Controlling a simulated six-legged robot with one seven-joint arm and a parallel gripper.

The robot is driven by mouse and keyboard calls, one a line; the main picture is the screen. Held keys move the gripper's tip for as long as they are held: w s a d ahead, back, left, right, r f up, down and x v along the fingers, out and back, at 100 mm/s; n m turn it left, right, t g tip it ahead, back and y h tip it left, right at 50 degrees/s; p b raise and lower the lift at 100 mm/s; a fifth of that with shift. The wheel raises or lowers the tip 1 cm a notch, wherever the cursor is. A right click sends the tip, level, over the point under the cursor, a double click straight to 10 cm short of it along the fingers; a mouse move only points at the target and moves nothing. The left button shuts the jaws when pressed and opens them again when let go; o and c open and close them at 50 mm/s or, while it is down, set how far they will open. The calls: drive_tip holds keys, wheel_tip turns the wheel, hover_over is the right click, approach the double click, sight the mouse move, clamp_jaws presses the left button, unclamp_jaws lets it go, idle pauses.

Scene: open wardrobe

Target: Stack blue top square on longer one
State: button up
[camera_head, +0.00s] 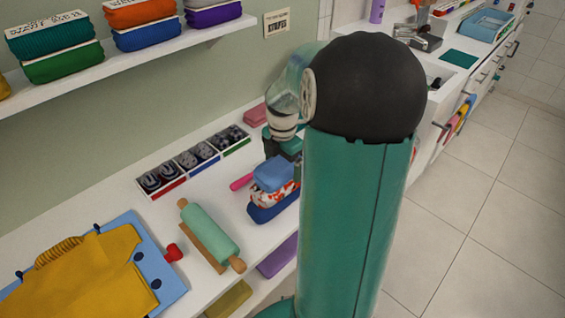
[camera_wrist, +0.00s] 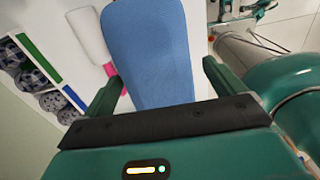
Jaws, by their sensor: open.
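A folded blue top (camera_head: 273,174) lies on the white shelf surface as the upper layer of a small pile. Under it is an orange-and-white patterned cloth (camera_head: 285,193), and a longer dark blue folded piece (camera_head: 270,211) is at the bottom. My gripper (camera_head: 284,146) is at the far side of the pile, partly hidden by my arm. In the wrist view my gripper (camera_wrist: 161,78) is open, and the blue top (camera_wrist: 148,45) extends between and beyond its fingers. I cannot tell whether the fingers touch it.
Boxes of rolled dark socks (camera_head: 195,158) stand along the wall. A pink handle (camera_head: 241,182) lies left of the pile. A teal roller (camera_head: 207,232) and a blue board with a yellow garment (camera_head: 85,262) are nearer. An upper shelf (camera_head: 120,62) holds folded clothes.

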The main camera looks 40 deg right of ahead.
sight(282, 162)
drive_tip(key=shift+r, duration=4.5)
drive_tip(key=shift+a, duration=0.1)
drive_tip(key=s+a+r+m+t, duration=0.2)
drive_tip(key=a+m, duration=0.4)
drive_tip(key=a, duration=0.3)
drive_tip(key=s+a+r+m+t, duration=0.1)
drive_tip(key=s+a+r+m, duration=0.1)
drive_tip(key=s+a+m, duration=0.3)
drive_tip(key=s+a+r+m+t, duration=0.1)
drive_tip(key=s+a+m+t, duration=0.1)
drive_tip(key=a+m, duration=0.5)
drive_tip(key=s+a, duration=0.1)
drive_tip(key=a, duration=0.4)
drive_tip(key=shift+s+a+r+t, duration=0.3)
drive_tip(key=shift+s+a+r, duration=0.05)
drive_tip(key=shift+a+r, duration=0.05)
